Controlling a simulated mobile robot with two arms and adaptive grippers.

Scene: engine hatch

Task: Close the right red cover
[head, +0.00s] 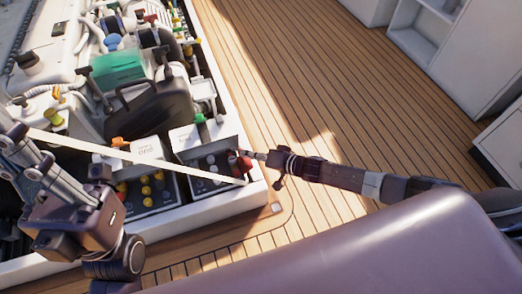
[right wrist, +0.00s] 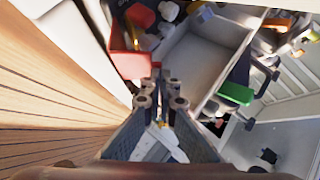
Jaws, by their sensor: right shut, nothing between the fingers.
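The red cover (head: 243,164) is at the right end of the battery box near the hatch's right corner. My right gripper (head: 257,156) is shut and empty, with its tips right beside the cover; I cannot tell whether they touch it. In the right wrist view a red cover (right wrist: 124,62) shows up and left of the shut fingertips (right wrist: 161,85), its open side showing. Another red piece (right wrist: 140,15) lies beyond it. My left gripper (head: 28,160) is at the left edge, over the hatch, with its fingertips not clear.
A thin white bar (head: 120,153) runs across the hatch above the boxes. A dark box with yellow caps (head: 150,190) sits left of the red cover. A black-handled case (head: 150,107) and a green block (head: 117,66) stand behind. The wooden deck (head: 300,100) at right is clear.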

